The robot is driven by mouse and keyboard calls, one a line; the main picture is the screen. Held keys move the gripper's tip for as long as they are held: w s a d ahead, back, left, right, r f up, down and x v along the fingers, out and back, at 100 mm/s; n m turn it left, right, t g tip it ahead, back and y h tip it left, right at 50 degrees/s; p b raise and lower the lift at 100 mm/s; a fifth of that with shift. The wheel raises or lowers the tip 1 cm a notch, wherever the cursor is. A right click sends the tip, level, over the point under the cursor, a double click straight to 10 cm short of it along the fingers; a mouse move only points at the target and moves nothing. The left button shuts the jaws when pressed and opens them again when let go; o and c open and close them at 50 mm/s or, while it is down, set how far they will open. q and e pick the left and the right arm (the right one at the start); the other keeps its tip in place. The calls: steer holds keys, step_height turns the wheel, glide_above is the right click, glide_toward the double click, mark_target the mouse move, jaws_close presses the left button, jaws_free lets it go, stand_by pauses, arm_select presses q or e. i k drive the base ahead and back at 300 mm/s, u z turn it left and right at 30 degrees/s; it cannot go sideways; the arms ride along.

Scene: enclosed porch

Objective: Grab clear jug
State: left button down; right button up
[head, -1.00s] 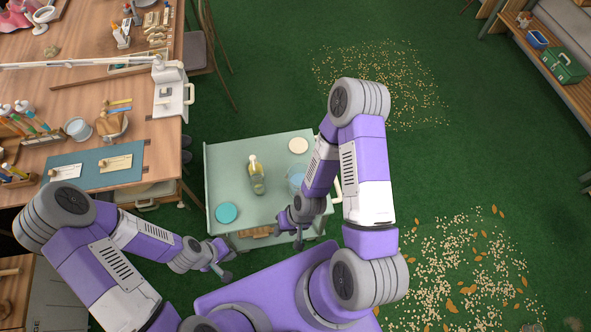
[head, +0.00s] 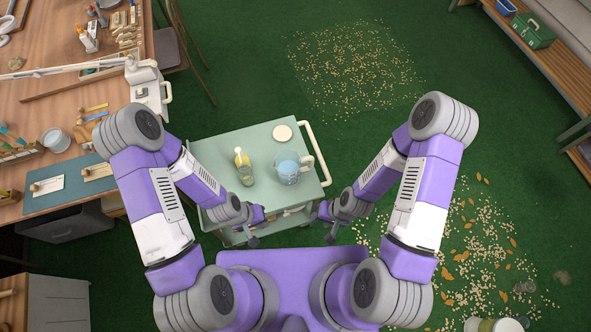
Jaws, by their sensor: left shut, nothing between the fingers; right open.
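The clear jug (head: 289,168) stands on the pale green cart top (head: 215,160), right of the middle. It looks bluish and its handle (head: 307,163) points right. My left gripper (head: 254,240) is shut and empty at the cart's near edge, below and left of the jug. My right gripper (head: 331,238) is open and empty, right of the cart's near corner, below and right of the jug. Both grippers are apart from the jug, and nothing covers it.
A yellow-topped bottle (head: 241,157) and a small glass (head: 246,176) stand left of the jug. A cream disc (head: 282,132) lies behind it. The cart has a white handle (head: 316,150) on its right. A cluttered workbench (head: 40,85) is at left; scattered bits cover the floor at right.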

mark_target(287, 163)
steer(key=u, duration=3.55)
steer(key=k, duration=1.4)
steer(key=z, duration=1.85)
steer(key=i, duration=0.5)
steer(key=z, duration=0.05)
